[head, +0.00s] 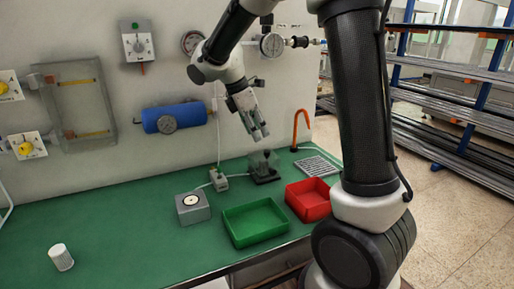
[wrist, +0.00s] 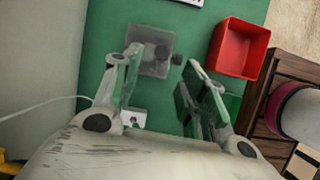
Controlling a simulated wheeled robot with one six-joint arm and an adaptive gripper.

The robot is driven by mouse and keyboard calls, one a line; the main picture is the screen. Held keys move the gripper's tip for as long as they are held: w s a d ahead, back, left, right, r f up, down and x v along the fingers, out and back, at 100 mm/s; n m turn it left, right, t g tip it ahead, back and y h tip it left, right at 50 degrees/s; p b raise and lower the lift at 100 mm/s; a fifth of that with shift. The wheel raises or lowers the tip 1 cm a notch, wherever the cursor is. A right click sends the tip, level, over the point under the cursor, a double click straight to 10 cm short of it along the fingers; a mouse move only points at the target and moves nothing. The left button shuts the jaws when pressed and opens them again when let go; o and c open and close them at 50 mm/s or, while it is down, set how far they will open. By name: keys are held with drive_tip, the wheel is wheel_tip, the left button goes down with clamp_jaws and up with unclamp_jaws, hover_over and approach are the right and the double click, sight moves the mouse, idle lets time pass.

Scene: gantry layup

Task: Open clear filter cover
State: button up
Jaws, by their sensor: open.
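A small clear cover (head: 262,160) on a dark base stands on the green bench, towards the back wall.
A white power block (head: 219,181) with a cable lies left of the cover. A green tray (head: 256,222) and a red tray (head: 308,199) stand in front and right. A grey box (head: 193,206) and white cup (head: 61,257) are left. An orange hook (head: 301,128) rises behind.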

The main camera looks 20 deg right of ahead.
sight(266, 151)
drive_tip(key=shift+n, duration=0.4)
drive_tip(key=x, duration=0.8)
drive_tip(key=shift+s, duration=0.1)
drive_tip(key=shift+r, duration=0.1)
clamp_jaws()
